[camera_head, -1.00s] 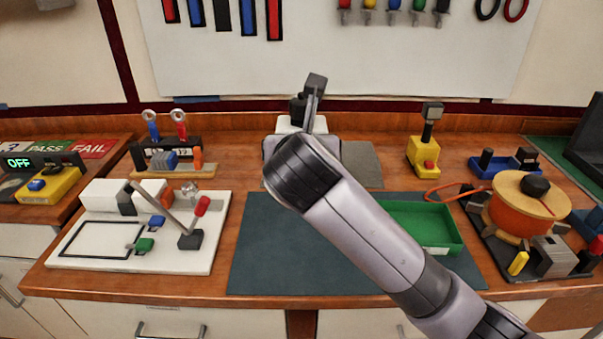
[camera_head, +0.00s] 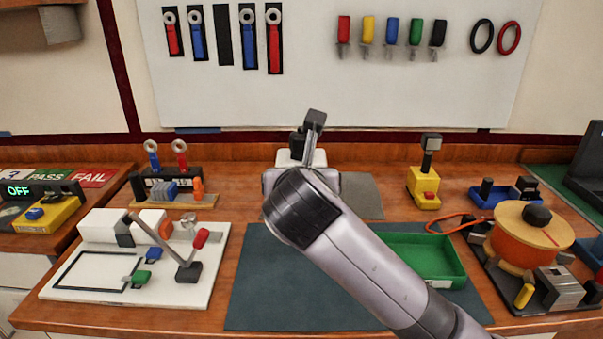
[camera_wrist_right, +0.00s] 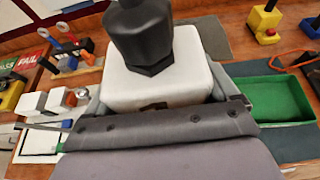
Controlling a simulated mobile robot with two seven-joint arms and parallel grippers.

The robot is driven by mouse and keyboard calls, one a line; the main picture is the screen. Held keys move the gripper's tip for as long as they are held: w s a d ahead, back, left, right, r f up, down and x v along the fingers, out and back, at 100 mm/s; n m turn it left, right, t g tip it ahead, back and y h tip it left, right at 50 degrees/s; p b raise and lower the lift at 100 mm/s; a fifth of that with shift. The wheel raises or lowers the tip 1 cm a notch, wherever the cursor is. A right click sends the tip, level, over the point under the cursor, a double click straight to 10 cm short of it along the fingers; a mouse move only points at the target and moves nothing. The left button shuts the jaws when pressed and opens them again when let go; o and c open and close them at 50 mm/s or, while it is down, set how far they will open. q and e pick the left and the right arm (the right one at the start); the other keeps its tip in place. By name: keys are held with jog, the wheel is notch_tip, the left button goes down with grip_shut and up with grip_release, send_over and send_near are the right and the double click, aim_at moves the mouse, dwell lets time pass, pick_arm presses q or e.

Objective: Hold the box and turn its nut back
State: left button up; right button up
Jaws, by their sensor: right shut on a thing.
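A white box (camera_wrist_right: 175,80) fills the middle of the right wrist view. A dark six-sided nut (camera_wrist_right: 150,66) sits on its top, under a thick black cylinder (camera_wrist_right: 140,25). My right gripper (camera_wrist_right: 155,92) is shut on the box, with a finger along each side. In the head view the white box (camera_head: 285,159) shows only in part behind my right gripper (camera_head: 302,180), which stands behind the dark mat. My wrist hides most of the box and its contact with the bench there. My left gripper is in neither view.
A green tray (camera_head: 425,256) lies on the dark mat (camera_head: 270,290) to the right. A white board with a lever (camera_head: 70,292) is at the left. A yellow device (camera_head: 423,190) and an orange drum (camera_head: 523,245) stand at the right. The mat's left part is clear.

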jog(key=shift+f+b, duration=2.2)
jog(key=shift+f, duration=6.75)
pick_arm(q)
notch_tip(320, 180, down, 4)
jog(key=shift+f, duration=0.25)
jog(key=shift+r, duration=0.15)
pick_arm(e)
jog(key=shift+p, duration=0.5)
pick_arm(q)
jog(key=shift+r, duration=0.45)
pick_arm(e)
jog(key=shift+f, duration=0.15)
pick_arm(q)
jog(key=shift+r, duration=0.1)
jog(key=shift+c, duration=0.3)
pick_arm(e)
jog(key=shift+f, duration=0.1)
